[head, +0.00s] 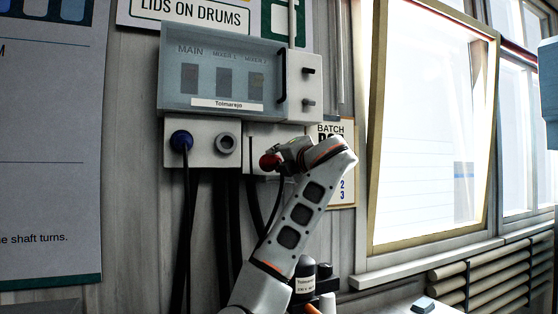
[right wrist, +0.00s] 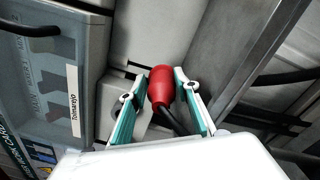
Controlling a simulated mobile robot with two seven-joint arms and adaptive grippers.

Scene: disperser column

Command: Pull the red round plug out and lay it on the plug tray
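The red round plug (head: 268,161) is at the right-hand socket box below the grey panel, with its dark cable hanging down. In the right wrist view the plug (right wrist: 161,87) lies between the two teal-padded fingers of my right gripper (right wrist: 161,78). A narrow gap seems to show on each side of the plug, so the fingers look open around it. In the head view my right gripper (head: 285,155) reaches the plug from the right, and its fingers are partly hidden. My left gripper is not in view. I cannot make out the plug tray.
A dark labelled object (head: 304,283) stands behind my right arm. A window (head: 430,120) is at right.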

